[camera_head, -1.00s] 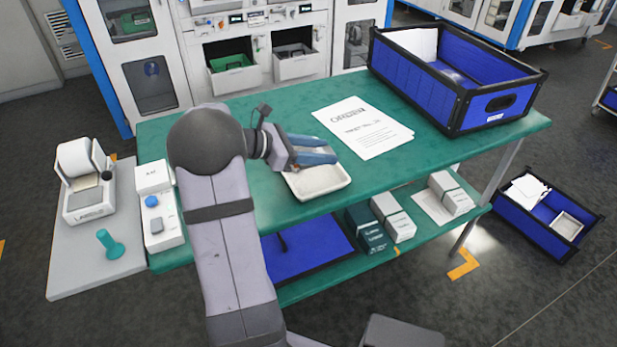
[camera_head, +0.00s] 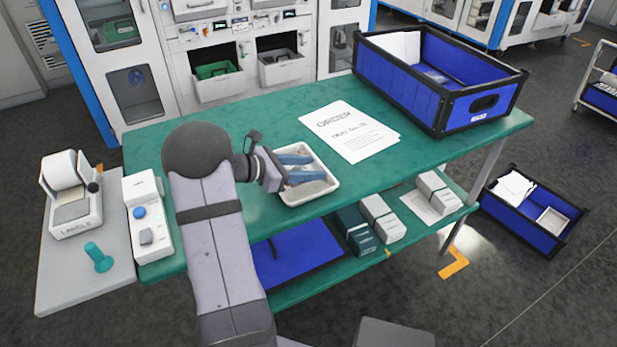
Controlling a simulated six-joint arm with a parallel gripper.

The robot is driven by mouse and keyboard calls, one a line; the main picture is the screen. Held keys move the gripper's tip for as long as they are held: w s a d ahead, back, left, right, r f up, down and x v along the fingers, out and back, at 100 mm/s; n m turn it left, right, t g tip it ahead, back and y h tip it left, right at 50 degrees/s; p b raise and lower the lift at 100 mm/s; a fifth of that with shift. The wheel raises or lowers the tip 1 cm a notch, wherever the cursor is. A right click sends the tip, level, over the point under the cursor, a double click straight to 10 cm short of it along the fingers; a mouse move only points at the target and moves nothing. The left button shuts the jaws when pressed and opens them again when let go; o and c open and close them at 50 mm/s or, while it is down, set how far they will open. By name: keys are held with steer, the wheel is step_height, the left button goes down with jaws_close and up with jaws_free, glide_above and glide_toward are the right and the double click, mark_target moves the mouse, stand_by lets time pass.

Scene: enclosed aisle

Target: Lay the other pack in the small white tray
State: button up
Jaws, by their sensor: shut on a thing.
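The small white tray (camera_head: 291,199) sits on the green table top near its front edge. My gripper (camera_head: 308,168), with blue fingers, is over the tray and low, its fingers pointing right. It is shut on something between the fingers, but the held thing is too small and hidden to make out. I cannot tell whether it touches the tray floor. White packs (camera_head: 379,217) and dark green packs (camera_head: 354,228) stand on the lower shelf, with more white packs (camera_head: 437,193) further right.
An order sheet (camera_head: 350,132) lies behind the tray. A large blue crate (camera_head: 490,105) stands at the table's right end. A white button box (camera_head: 150,215) and a label printer (camera_head: 72,195) are at the left. A smaller blue crate (camera_head: 530,229) is on the floor right.

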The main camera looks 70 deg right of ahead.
mark_target(309, 185)
steer(key=shift+f+p, duration=0.35)
steer(key=shift+f, duration=1.5)
steer(key=shift+f, duration=0.1)
steer(key=o, duration=0.9)
steer(key=b+v, duration=0.2)
steer(key=v, duration=1)
